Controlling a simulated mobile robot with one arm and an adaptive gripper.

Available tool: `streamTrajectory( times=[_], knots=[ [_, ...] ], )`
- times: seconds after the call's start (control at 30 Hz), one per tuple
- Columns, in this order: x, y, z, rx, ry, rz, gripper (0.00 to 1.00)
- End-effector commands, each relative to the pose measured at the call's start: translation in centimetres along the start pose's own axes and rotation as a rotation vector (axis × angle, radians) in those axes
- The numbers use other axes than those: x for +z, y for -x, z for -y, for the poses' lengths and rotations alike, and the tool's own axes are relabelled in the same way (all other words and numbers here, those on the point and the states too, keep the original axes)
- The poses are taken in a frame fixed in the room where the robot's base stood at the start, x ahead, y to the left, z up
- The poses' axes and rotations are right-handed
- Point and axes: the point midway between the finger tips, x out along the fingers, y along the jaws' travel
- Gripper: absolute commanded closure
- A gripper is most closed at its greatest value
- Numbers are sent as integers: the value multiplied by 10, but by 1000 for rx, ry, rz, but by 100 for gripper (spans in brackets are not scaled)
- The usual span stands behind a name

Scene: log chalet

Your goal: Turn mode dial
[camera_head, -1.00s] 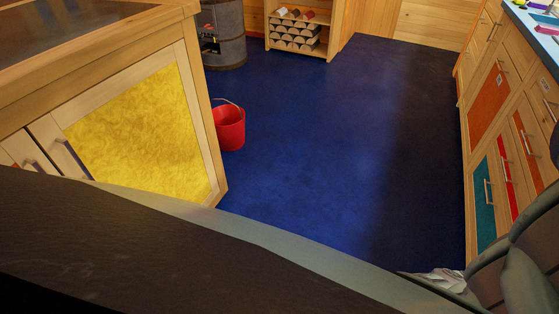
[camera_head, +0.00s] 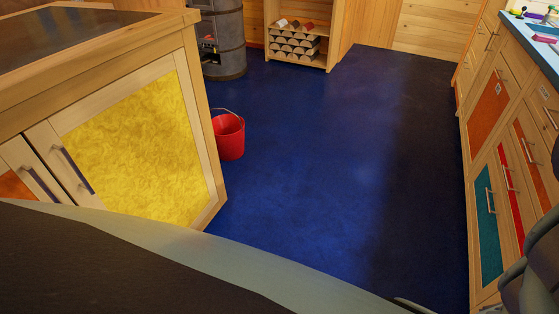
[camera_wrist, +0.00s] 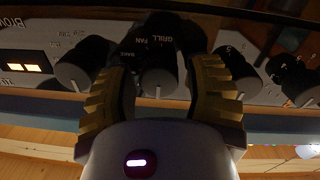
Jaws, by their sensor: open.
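In the wrist view, a row of dark round dials sits on a light control panel (camera_wrist: 32,40). The middle dial (camera_wrist: 158,78), with a pale pointer mark, has "GRILL" and "FAN" lettering beside it, which fits the mode dial. My gripper (camera_wrist: 162,88) is open, with one ridged yellow-brown finger on each side of this dial. I cannot tell whether the fingers touch it. Another dial (camera_wrist: 82,68) lies to the left of the fingers and one (camera_wrist: 238,76) lies close by the right finger. The head view does not show the dials or the gripper.
In the head view, a red bucket (camera_head: 229,138) stands by a yellow-fronted cabinet (camera_head: 135,145). Blue floor (camera_head: 320,180) is clear between it and the drawers (camera_head: 488,215).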

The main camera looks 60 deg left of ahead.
Motion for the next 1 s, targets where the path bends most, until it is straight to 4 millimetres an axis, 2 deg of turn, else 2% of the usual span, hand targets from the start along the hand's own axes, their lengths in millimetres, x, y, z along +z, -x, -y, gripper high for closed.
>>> streamTrajectory(
  times=[0.13,0.17,0.7,1.0],
  knots=[
    [0,0,-1,1,0,0,49],
    [0,0,-1,1,0,0,44],
    [0,0,0,1,0,-1,100],
    [-1,0,0,1,-4,-3,100]
  ],
)
